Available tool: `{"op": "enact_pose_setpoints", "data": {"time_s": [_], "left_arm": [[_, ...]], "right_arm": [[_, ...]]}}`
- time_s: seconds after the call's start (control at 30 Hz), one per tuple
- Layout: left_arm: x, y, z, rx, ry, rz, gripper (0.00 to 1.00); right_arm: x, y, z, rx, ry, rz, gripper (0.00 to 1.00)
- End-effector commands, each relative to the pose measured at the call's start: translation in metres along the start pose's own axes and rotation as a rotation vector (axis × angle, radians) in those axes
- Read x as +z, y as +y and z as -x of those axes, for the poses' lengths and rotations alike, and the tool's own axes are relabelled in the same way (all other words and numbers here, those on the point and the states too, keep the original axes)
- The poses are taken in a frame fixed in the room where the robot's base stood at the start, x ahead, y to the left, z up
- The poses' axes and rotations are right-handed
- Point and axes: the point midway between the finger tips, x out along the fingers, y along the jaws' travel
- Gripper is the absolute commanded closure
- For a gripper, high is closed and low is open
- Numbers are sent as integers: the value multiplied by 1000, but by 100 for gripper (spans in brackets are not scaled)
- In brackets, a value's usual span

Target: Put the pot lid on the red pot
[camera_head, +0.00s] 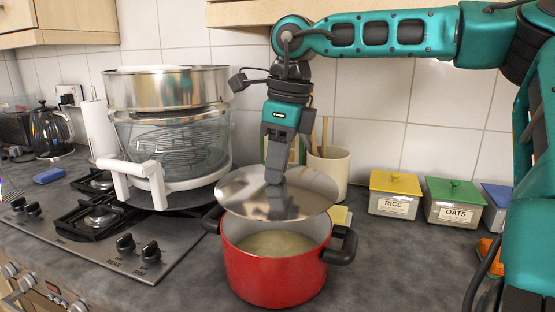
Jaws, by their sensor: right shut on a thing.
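The red pot (273,276) stands on the dark worktop with black side handles and pale liquid inside. The round metal pot lid (313,194) is above the pot, over its back part, and the front of the pot's opening is uncovered. My right gripper (276,178) points down and is shut at the top middle of the lid. The lid's knob is hidden by the fingers. I cannot tell whether the lid's edge touches the pot's rim. My left gripper is not in view.
A cream utensil crock (334,170) is behind the pot. RICE (394,204) and OATS (455,215) boxes stand at the right.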

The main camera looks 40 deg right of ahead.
Motion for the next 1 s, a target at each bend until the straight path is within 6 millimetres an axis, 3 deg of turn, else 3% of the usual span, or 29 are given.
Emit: {"op": "enact_pose_setpoints", "data": {"time_s": [0.3,0.6,1.0], "left_arm": [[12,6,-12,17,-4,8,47],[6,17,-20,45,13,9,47],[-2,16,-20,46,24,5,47]], "right_arm": [[-4,0,-28,1,0,1,100],[-8,0,-51,-1,0,1,100],[-8,0,-53,-1,-1,1,100]]}}
